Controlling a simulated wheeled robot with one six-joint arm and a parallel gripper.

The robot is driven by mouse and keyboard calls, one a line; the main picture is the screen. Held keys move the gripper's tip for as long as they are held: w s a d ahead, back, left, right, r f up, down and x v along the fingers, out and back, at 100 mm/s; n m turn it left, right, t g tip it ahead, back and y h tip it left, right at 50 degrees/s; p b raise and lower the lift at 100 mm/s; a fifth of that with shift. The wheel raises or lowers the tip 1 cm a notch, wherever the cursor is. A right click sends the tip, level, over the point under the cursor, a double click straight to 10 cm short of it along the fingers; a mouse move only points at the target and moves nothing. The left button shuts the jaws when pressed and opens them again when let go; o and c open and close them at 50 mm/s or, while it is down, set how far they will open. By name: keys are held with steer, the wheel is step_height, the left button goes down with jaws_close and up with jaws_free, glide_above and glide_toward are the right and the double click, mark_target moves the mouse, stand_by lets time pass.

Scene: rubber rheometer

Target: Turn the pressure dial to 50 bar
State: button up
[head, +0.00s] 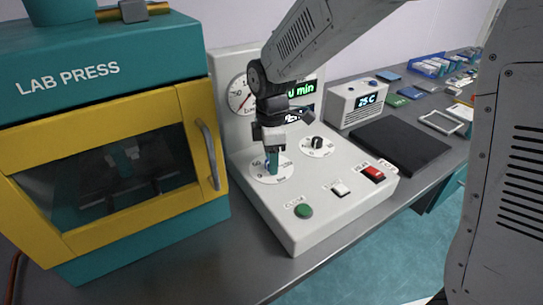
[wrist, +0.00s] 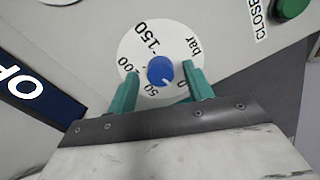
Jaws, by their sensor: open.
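The pressure dial is a round blue knob (wrist: 160,71) on a white scale disc (wrist: 150,40) marked 150, 50, bar and other figures partly covered by the fingers. A small pale mark shows on the knob's lower edge, roughly between the 50 and the 0. My gripper (wrist: 160,68) is open, its teal fingers on either side of the knob with a gap to each. In the head view my gripper (head: 273,160) points down over the disc (head: 257,173) on the sloping panel and hides most of the knob.
The white control console (head: 290,228) also carries a black knob (head: 317,143), a green CLOSE button (head: 304,211), a white switch (head: 340,190) and a red switch (head: 373,174). The lab press (head: 190,95) stands close at left. A black plate (head: 400,145) lies at right.

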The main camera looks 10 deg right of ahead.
steer(key=c, duration=1)
steer(key=shift+o, duration=0.2)
steer(key=shift+m, duration=0.4)
steer(key=m, duration=0.2)
steer(key=shift+m, duration=0.4)
steer(key=m, duration=0.3)
steer(key=shift+m, duration=0.4)
steer(key=m, duration=0.6)
steer(key=shift+m, duration=0.3)
steer(key=o, duration=1)
steer(key=shift+c, duration=0.2)
